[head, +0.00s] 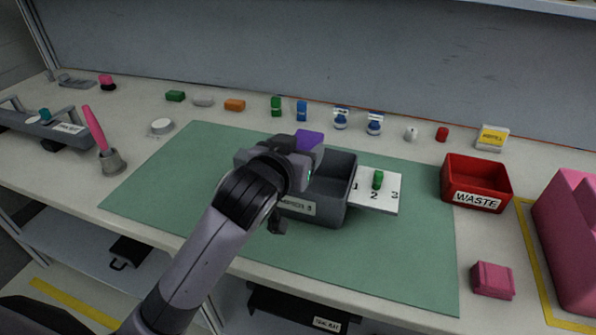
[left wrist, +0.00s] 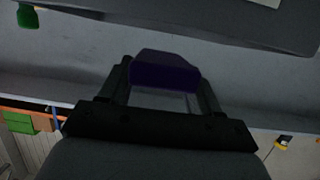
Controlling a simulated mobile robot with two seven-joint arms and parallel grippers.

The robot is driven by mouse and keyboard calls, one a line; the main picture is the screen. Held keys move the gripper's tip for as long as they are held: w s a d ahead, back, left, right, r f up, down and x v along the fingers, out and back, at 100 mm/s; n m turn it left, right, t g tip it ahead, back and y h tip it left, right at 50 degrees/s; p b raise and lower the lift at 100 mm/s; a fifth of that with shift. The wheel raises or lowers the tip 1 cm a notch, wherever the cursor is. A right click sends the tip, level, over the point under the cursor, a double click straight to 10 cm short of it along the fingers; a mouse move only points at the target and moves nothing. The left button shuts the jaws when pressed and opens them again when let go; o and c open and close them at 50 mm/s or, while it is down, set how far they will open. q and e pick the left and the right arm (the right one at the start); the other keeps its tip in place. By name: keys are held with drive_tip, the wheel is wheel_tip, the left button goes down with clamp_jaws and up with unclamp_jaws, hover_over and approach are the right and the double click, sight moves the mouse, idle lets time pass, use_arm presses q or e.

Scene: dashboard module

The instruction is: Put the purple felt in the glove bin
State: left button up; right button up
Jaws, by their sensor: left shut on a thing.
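The purple felt (head: 309,140) is a small block held up at the end of my left arm. My left gripper (head: 304,150) is shut on it, mostly hidden behind my own wrist in the head view. The left wrist view shows the felt (left wrist: 163,72) between the two fingers. A grey open bin (head: 335,205) stands on the green mat, with a white label on its front that is partly covered and too small to read. The gripper and felt appear over the bin's left back part; the exact height is unclear. My right gripper is not in view.
A white numbered card (head: 385,205) with a green piece (head: 378,179) lies right of the bin. A red waste bin (head: 476,182) and a pink box (head: 492,279) stand further right. Several small items line the back. The green mat (head: 400,260) is clear in front.

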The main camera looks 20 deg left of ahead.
use_arm(q)
drive_tip(key=shift+f+b, duration=0.35)
drive_tip(key=shift+f, duration=1.85)
drive_tip(key=shift+s+f, duration=0.1)
drive_tip(key=shift+f, duration=0.65)
drive_tip(key=o, duration=1)
drive_tip(key=shift+s+f, duration=0.1)
drive_tip(key=shift+f, duration=0.1)
drive_tip(key=shift+o, duration=0.2)
drive_tip(key=shift+r, duration=0.7)
drive_tip(key=v, duration=1.1)
drive_tip(key=shift+s+r, duration=0.3)
drive_tip(key=shift+r, duration=0.15)
drive_tip(key=shift+s, duration=0.1)
